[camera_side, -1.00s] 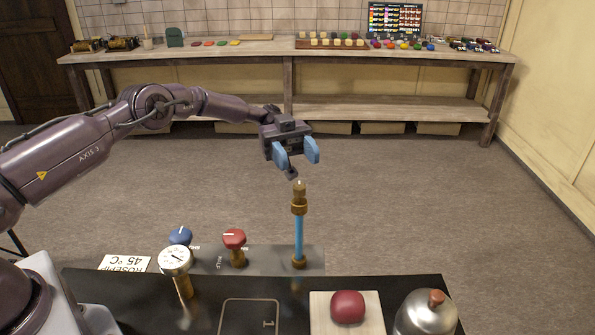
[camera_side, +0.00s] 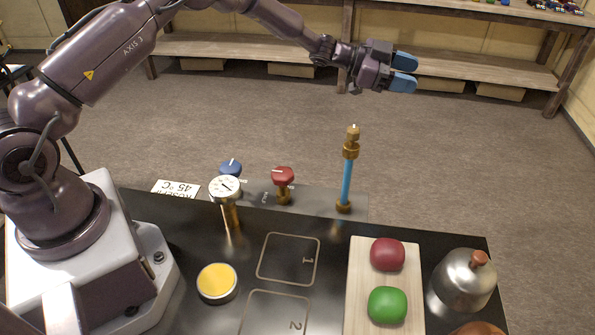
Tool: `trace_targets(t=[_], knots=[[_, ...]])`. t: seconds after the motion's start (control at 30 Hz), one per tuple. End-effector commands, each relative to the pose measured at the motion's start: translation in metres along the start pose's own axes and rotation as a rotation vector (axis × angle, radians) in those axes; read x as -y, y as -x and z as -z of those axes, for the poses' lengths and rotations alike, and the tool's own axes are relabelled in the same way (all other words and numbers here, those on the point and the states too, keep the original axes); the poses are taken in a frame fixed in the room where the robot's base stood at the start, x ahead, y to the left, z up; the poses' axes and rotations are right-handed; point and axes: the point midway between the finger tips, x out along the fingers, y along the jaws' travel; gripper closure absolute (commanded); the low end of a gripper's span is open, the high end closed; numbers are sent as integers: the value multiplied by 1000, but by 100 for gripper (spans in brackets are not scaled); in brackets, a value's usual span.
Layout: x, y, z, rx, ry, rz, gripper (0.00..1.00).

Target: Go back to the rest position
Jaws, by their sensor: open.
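My gripper (camera_side: 403,73) is open and empty, with its two blue fingers apart. It hangs in the air above and beyond the far edge of the black counter (camera_side: 190,262), up and to the right of the brass-topped blue tube (camera_side: 347,182). It touches nothing that I can see. My arm reaches across the top of the picture from the white base at the left.
A gauge (camera_side: 225,190), a blue knob (camera_side: 231,168) and a red knob (camera_side: 283,177) stand at the counter's back. A board (camera_side: 356,292) holds a red (camera_side: 388,254) and a green piece (camera_side: 387,305). A metal dome (camera_side: 465,280) and yellow-topped tin (camera_side: 217,283) stand nearby.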

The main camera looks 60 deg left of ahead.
Motion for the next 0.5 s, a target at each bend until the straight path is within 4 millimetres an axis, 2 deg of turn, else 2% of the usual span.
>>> trace_targets(t=[0.03, 0.1, 0.17, 0.27, 0.37, 0.5], knots=[[13, 7, 10, 77, -1, 98, 48], [28, 24, 17, 208, 15, 236, 48], [34, 44, 23, 328, 38, 339, 48], [32, 88, 34, 532, 101, 479, 48], [13, 136, 46, 720, 187, 570, 48], [-36, 204, 65, 943, 339, 630, 48]])
